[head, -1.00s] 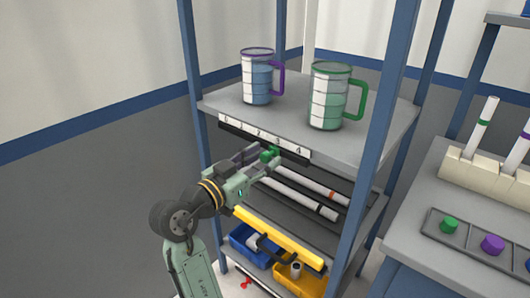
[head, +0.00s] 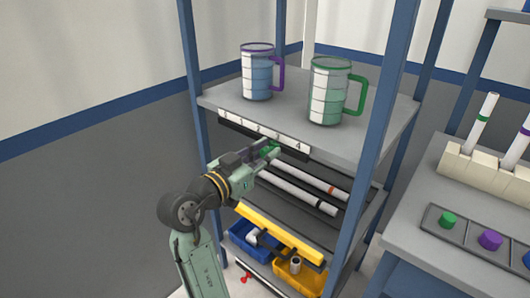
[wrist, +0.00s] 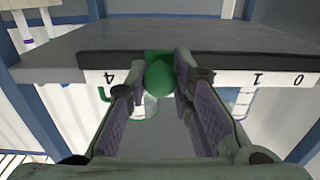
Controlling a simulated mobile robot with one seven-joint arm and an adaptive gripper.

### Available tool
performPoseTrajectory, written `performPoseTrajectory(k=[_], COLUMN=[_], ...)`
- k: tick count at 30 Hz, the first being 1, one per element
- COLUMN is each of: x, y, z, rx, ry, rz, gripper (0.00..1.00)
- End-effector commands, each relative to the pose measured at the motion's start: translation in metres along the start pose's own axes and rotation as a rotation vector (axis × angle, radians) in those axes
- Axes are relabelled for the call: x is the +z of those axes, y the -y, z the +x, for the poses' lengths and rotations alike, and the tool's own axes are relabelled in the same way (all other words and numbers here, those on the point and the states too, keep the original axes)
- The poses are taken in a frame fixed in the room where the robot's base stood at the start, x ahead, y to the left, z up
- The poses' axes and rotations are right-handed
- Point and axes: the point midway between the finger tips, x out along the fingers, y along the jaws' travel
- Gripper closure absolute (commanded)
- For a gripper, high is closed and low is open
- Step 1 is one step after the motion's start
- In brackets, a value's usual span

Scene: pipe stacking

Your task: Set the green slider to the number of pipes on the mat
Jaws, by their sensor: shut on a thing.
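The green slider (head: 272,148) sits on the dark rail with a white number strip (head: 298,146) along the shelf's front edge. My gripper (head: 267,152) is shut on the slider's green knob. In the wrist view, the knob (wrist: 160,76) is between the fingers, nearer the 4 than the 1. The fingers and knob cover the marks between. Two white pipes show lying on the dark mat (head: 345,186) below: one with an orange-red band (head: 315,185) and one with a black band (head: 312,201). My gripper hides part of the mat and the pipes' left ends.
Purple-handled (head: 257,75) and green-handled (head: 328,92) mugs stand on the top shelf. Below the mat are a yellow bar (head: 280,234), a blue bin (head: 242,238) and a yellow bin (head: 305,280). The rack's front post (head: 375,130) stands right of my gripper.

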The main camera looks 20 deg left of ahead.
Motion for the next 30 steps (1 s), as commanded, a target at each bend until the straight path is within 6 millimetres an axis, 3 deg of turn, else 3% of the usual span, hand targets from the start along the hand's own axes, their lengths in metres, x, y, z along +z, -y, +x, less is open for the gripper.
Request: performPoseTrajectory(k=[3,18,27,30], x=[0.000,0.000,0.002,0.001], y=[0.000,0.002,0.051,0.059], z=[0.000,0.000,0.000,0.000], rx=[0.000,-0.001,-0.002,-0.001], ry=[0.000,0.000,-0.001,-0.001], rz=[0.000,0.000,-0.001,-0.001], gripper=[1.00,1.00,1.00,1.00])
